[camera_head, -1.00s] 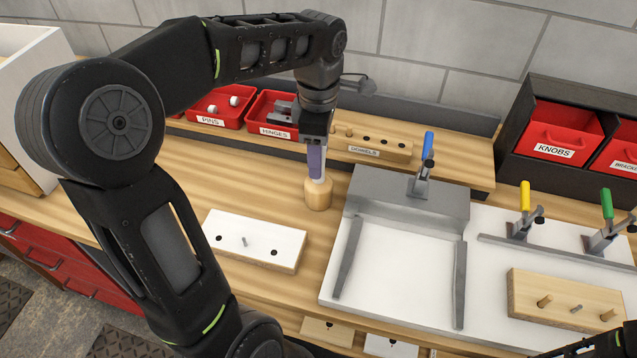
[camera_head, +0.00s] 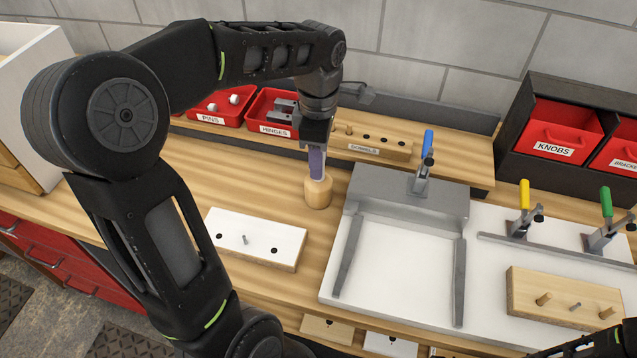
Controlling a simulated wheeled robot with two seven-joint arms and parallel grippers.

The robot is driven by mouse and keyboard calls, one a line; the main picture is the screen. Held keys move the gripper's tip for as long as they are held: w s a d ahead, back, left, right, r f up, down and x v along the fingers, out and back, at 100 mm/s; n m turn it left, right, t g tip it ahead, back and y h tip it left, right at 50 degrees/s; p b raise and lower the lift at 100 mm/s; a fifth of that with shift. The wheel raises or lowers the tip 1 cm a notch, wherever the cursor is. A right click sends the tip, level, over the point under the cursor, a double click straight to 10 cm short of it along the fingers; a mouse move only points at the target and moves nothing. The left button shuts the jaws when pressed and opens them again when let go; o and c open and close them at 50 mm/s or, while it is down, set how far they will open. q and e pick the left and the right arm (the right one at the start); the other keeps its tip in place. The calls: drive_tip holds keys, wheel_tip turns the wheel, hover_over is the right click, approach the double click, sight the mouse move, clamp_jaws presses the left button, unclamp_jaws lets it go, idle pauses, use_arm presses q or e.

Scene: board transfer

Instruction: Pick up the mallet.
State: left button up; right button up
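The mallet (camera_head: 318,193) stands upright on the bench, its light wooden head down and its purple-grey handle (camera_head: 316,163) pointing up. It is between the white-topped board and the grey fixture. My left gripper (camera_head: 316,143) points straight down over the handle, and its fingers are around or against the handle's upper end. The fingers largely overlap from this side, so whether they are closed on the handle cannot be told. Of my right arm only a dark piece (camera_head: 590,340) shows at the bottom right corner; its fingertips are out of view.
A white-topped board (camera_head: 257,238) lies left of the mallet. A grey fixture with a blue-handled clamp (camera_head: 424,172) stands to the right. Behind are red bins of pins (camera_head: 213,105) and hinges (camera_head: 262,122) and a dowel block (camera_head: 378,145). A wooden board with pegs (camera_head: 566,296) lies at right.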

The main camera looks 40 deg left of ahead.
use_arm(q)
clamp_jaws()
idle(0.3)
idle(0.3)
drive_tip(key=shift+r, duration=0.5)
wheel_tip(320, 180, up, 6)
drive_tip(key=shift+r, duration=0.15)
drive_tip(key=shift+r+p, duration=0.5)
drive_tip(key=shift+r, duration=0.45)
drive_tip(key=shift+r+p, duration=0.45)
drive_tip(key=shift+p, duration=0.1)
